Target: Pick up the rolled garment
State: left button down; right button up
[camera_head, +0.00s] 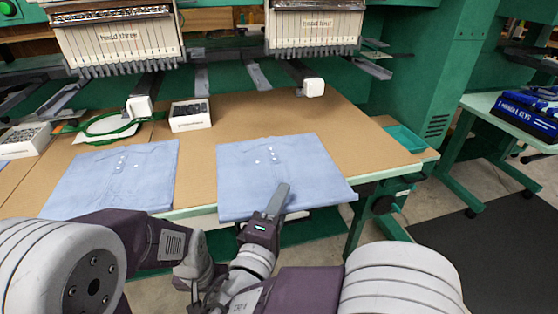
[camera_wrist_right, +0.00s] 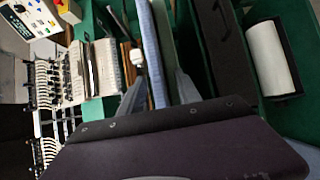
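A light blue garment (camera_head: 275,170) lies flat and folded, not visibly rolled, on the brown tabletop, with its front edge at the table's front edge. A second light blue garment (camera_head: 118,180) lies flat to its left. My right gripper (camera_head: 277,200) is at the right garment's front edge, one finger over its top; the other finger is hidden in the head view. In the right wrist view, its two fingers (camera_wrist_right: 158,95) stand apart, with the pale blue garment edge (camera_wrist_right: 150,45) between them. I cannot tell whether they touch it.
Embroidery heads (camera_head: 118,40) hang above the table's back. A white box (camera_head: 190,115) and green hoops (camera_head: 108,127) lie behind the garments. A teal tray (camera_head: 405,138) is at the right end. A side table (camera_head: 480,103) holds a blue box (camera_head: 530,112).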

jog(key=shift+s, duration=0.25)
grip_shut()
jog(key=shift+r, duration=0.1)
